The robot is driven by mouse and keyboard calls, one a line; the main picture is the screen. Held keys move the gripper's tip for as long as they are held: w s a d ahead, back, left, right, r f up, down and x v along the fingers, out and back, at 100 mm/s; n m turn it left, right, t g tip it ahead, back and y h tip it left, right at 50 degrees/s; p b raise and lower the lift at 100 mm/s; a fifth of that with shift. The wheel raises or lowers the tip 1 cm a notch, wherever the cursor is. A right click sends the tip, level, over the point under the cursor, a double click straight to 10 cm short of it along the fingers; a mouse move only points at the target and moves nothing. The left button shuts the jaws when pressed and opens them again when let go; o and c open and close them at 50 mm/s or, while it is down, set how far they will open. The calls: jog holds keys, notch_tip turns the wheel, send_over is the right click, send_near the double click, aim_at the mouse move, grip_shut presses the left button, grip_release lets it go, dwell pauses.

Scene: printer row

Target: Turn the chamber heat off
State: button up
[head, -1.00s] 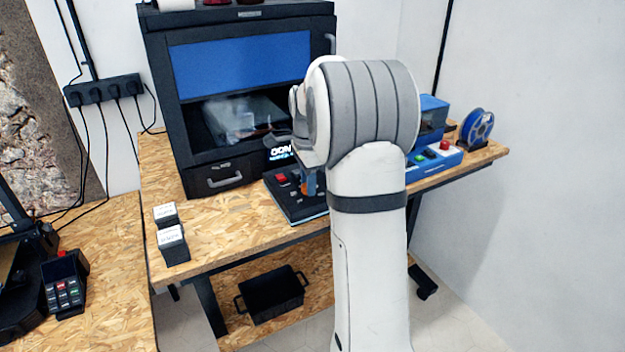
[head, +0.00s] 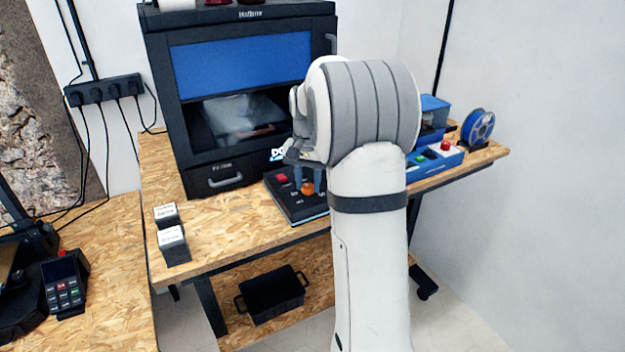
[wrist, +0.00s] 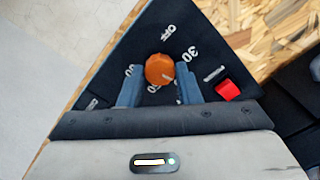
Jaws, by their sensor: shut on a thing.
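A dark control panel (head: 285,203) lies on the bench in front of the big dark printer. It carries an orange knob (head: 307,188) and a red switch (head: 282,178). In the wrist view the orange knob (wrist: 160,68) has white dial marks around it, including "OFF" above it and "30" at upper right. A pale mark shows on the knob's lower right. My gripper (wrist: 158,85) has a blue finger on each side of the knob and is shut on it; it also shows in the head view (head: 306,181). The fingers hide part of the dial's lower marks.
The big printer (head: 250,165) with its blue window stands behind the panel. A blue box with buttons (head: 440,160) and a blue spool (head: 478,127) are at right. Two small labelled blocks (head: 172,245) stand at left.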

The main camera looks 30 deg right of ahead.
jog(key=n, duration=0.5)
jog(key=shift+a+f+n, duration=0.1)
jog(key=shift+n, duration=0.2)
jog(key=n, duration=0.5)
jog(key=shift+s, duration=0.1)
jog(key=n, duration=0.5)
jog(key=shift+n, duration=2.7)
jog(key=o, duration=0.8)
jog(key=shift+o, duration=0.8)
